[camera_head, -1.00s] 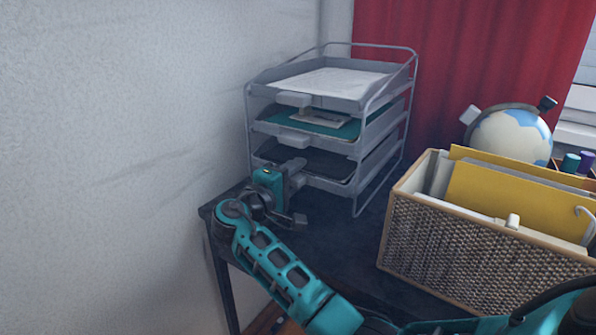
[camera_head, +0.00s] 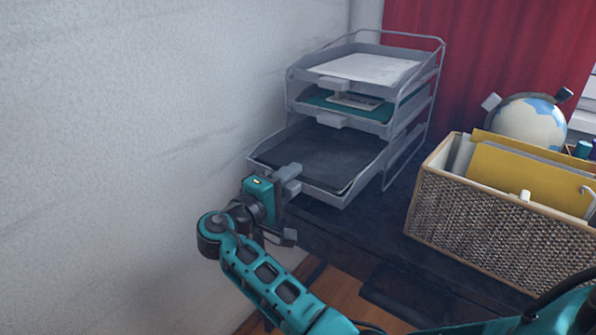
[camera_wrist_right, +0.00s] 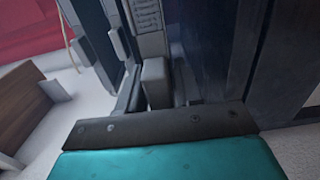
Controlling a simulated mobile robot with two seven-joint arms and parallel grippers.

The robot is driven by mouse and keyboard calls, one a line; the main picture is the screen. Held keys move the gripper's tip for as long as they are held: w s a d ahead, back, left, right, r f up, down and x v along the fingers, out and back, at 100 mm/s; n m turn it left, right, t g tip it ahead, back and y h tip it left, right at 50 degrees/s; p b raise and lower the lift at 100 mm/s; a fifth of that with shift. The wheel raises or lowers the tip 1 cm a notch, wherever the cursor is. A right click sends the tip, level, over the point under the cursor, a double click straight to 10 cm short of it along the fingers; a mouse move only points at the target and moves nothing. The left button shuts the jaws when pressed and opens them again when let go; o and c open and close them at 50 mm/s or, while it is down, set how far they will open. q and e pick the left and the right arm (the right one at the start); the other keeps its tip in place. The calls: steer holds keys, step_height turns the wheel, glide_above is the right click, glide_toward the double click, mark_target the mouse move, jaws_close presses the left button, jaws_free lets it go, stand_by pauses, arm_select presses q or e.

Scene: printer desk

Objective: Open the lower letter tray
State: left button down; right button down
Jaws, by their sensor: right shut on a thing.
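A grey three-tier letter tray rack (camera_head: 437,75) stands on the dark desk. The lower letter tray (camera_head: 325,160) is slid out well past the two trays above it. It holds dark sheets. My right gripper (camera_head: 288,183) is shut on the front handle of the lower tray, at the tray's front left. The wrist view shows the gripper from close up, with grey tray parts (camera_wrist_right: 155,80) just beyond it. The fingertips are partly hidden in the head view. My left gripper is not in view.
The middle tray (camera_head: 345,108) and the upper tray (camera_head: 365,72) are in the rack. A woven file basket (camera_head: 490,230) with yellow folders stands to the right. A globe (camera_head: 530,120) is behind it. The wall (camera_head: 130,130) is close on the left.

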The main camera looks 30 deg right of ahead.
steer(key=v, duration=0.3)
steer(key=shift+a+f, duration=0.1)
steer(key=shift+f, duration=0.05)
arm_select(q)
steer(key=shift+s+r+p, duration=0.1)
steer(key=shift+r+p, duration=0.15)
steer(key=shift+p, duration=0.05)
arm_select(e)
steer(key=shift+s+a, duration=0.2)
steer(key=shift+a, duration=0.25)
steer(key=c, duration=1)
jaws_free()
